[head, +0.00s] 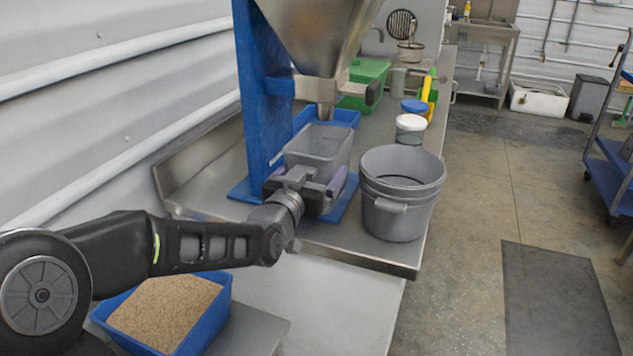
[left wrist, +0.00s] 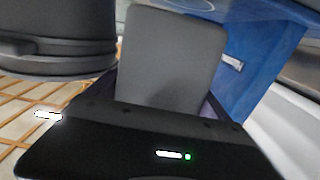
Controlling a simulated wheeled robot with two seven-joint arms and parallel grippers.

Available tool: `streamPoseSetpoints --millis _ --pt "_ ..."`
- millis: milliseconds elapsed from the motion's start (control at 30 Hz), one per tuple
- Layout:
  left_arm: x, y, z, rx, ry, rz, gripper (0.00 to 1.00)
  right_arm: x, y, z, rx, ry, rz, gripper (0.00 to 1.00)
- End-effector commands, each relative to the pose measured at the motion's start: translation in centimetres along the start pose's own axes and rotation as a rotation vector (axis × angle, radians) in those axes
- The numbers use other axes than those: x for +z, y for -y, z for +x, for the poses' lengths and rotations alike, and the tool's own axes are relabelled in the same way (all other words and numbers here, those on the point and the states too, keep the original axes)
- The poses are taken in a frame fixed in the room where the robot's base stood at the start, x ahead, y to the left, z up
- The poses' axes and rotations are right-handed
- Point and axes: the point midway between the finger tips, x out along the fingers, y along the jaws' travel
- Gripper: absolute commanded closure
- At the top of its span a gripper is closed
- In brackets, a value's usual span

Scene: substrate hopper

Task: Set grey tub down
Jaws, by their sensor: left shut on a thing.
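The grey tub (head: 318,143) is upright below the steel hopper's outlet, over the blue base of the hopper stand. My left gripper (head: 308,184) is shut on the tub from the front, with its purple-padded fingers on either side of it. In the left wrist view the tub's grey wall (left wrist: 170,60) fills the space between the fingers. The gripper hides the tub's lower part, so I cannot tell whether it touches the base. My right gripper is not in view.
The hopper (head: 322,35) hangs close above, on a blue post (head: 258,90). A grey bucket (head: 400,215) stands just right of the tub, near the bench edge (head: 385,264). Blue trays, a green crate (head: 366,75) and lidded jars (head: 410,130) stand behind. A blue tub of grain (head: 205,328) is lower left.

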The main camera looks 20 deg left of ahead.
Motion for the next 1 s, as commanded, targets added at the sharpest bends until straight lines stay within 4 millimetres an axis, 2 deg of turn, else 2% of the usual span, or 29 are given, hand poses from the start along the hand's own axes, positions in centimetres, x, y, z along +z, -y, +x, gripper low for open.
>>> streamPoseSetpoints --millis 200,433,900,933,1000 --pt "-0.1 0.0 0.9 0.001 -0.002 0.000 0.82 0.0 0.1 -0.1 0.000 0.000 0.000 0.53" --pt "3.2 0.0 1.0 0.000 0.001 -0.001 0.82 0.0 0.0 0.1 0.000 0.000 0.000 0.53" --pt "3.8 0.0 1.0 0.000 -0.004 0.000 0.82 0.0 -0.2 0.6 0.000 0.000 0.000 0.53" --pt "3.9 0.0 0.9 0.000 0.000 -0.001 0.08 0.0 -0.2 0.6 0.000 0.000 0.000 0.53" --pt "3.8 0.0 0.9 0.000 0.000 -0.001 0.03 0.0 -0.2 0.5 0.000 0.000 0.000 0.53"
